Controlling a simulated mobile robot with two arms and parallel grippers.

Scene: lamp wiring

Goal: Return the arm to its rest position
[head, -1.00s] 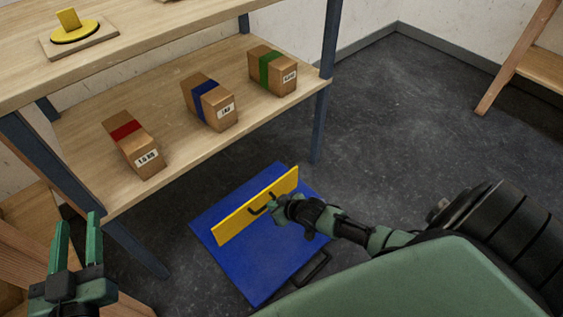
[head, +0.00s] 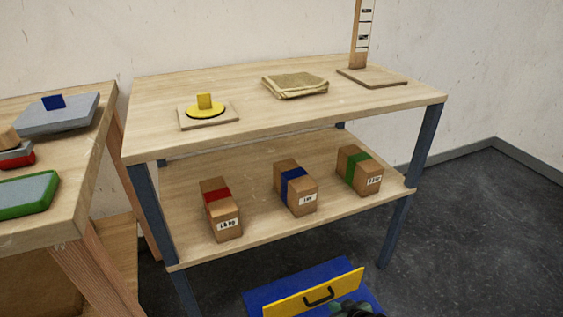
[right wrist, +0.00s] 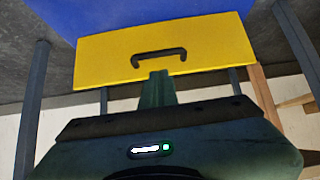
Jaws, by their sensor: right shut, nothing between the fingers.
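My right gripper (head: 352,308) shows only in part at the bottom edge of the head view, in front of the yellow panel (head: 285,304). In the right wrist view its fingers (right wrist: 158,76) are shut with nothing between them. They point at the black handle (right wrist: 158,53) on the yellow panel (right wrist: 215,50), and a small strip of yellow shows between fingertips and handle. The panel stands upright on a blue base (head: 320,275). My left gripper is outside the view.
A two-level shelf (head: 160,110) holds red (head: 217,195), blue (head: 292,187) and green (head: 357,172) banded boxes below. A yellow disc (head: 206,111), a folded cloth (head: 295,84) and a marked post (head: 362,35) are on top. Another table (head: 80,140) stands left. Floor at right is clear.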

